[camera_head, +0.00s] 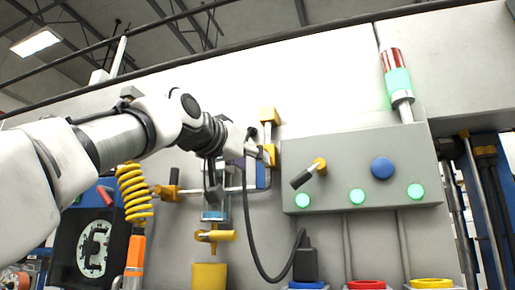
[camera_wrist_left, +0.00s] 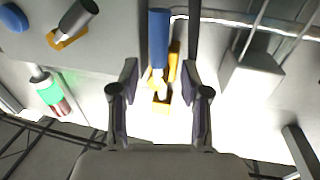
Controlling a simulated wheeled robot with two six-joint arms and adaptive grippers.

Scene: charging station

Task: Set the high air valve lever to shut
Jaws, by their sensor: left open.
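The high valve shows in the head view as yellow fittings (camera_head: 269,116) on the wall pipe, left of the grey control box. In the left wrist view, a lever with a blue handle (camera_wrist_left: 159,38) and a yellow mount (camera_wrist_left: 160,104) lies between the finger lines. My left gripper (camera_head: 261,153) reaches in from the left in front of this valve and partly hides it. In the left wrist view the gripper (camera_wrist_left: 159,72) is open, one finger on each side of the lever. Contact with the lever cannot be told. My right gripper is not in view.
The grey control box (camera_head: 345,150) with a black-handled lever (camera_head: 302,179), blue button and green lights stands just right. A light tower (camera_head: 397,82) rises above it. A lower yellow valve (camera_head: 216,236), yellow coiled hose (camera_head: 134,190) and hanging black cable (camera_head: 250,225) lie below and left.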

